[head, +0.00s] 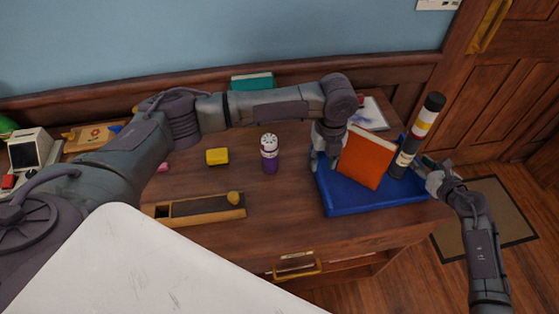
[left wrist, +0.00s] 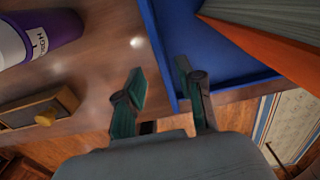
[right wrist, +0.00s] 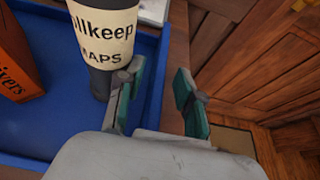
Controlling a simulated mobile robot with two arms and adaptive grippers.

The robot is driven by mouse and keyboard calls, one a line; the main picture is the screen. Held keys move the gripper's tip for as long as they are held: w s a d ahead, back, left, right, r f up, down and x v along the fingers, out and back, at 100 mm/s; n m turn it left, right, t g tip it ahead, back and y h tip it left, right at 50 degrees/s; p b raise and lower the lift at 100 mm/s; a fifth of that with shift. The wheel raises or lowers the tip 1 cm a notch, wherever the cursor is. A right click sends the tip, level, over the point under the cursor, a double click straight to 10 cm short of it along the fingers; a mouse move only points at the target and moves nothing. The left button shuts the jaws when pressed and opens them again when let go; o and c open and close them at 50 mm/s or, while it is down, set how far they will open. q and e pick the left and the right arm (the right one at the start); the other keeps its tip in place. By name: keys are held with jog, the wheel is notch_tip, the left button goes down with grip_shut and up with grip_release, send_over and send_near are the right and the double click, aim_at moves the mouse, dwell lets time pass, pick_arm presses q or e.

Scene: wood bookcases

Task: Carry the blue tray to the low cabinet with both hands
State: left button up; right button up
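The blue tray (head: 372,203) lies on the right end of the wooden table, holding an orange book (head: 366,158) and an upright, slightly tilted map tube (head: 418,135) with dark, white, yellow and red bands. My left gripper (head: 324,158) is at the tray's left side; in the left wrist view its fingers (left wrist: 163,98) are apart, with the tray's wall (left wrist: 160,50) between them. My right gripper (head: 433,172) is at the tray's right side; in the right wrist view its fingers (right wrist: 158,95) are apart, with the tray's right wall (right wrist: 161,62) between them.
A purple and white bottle (head: 269,155), a yellow block (head: 217,156) and a wooden box (head: 205,208) with a yellow knob stand left of the tray. A teal book (head: 252,82) is at the back wall. A wooden door (head: 510,110) and a floor mat (head: 490,222) are at right.

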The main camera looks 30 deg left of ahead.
pick_arm(q)
jog(key=shift+r, duration=0.45)
pick_arm(e)
jog(key=shift+s+d, duration=0.1)
jog(key=shift+s+d+r, duration=0.2)
jog(key=shift+s, duration=0.05)
jog(key=v, duration=1.1)
jog(key=shift+f, duration=0.1)
